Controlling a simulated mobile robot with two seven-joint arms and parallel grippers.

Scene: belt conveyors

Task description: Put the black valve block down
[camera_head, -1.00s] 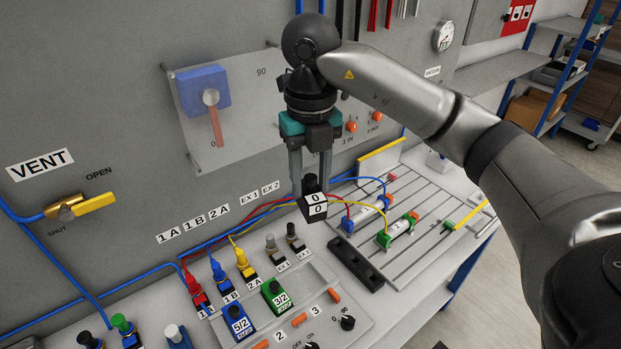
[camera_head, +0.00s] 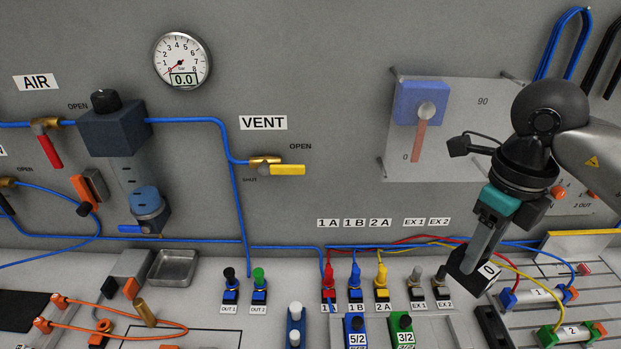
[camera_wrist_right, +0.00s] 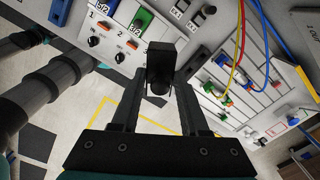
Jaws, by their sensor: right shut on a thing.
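The black valve block (camera_head: 465,278), with a white face marked 0, is held in the fingers of my right gripper (camera_head: 474,258). In the head view it looks tilted, above the bench just right of the EX 2 fitting. The right wrist view shows the block (camera_wrist_right: 160,66) between the two fingertips of my right gripper (camera_wrist_right: 158,88), with its underside hidden. Whether it touches anything below cannot be told, but bench shows around it. My left gripper is in neither view.
A black slotted holder (camera_head: 493,328) lies just below and right of the block. Cylinders 1 (camera_head: 538,293) and 2 (camera_head: 572,333) with hoses stand at right. A blue 5/2 valve (camera_head: 356,333) and a green 3/2 valve (camera_head: 402,330) are at left. A metal tray (camera_head: 173,267) is empty.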

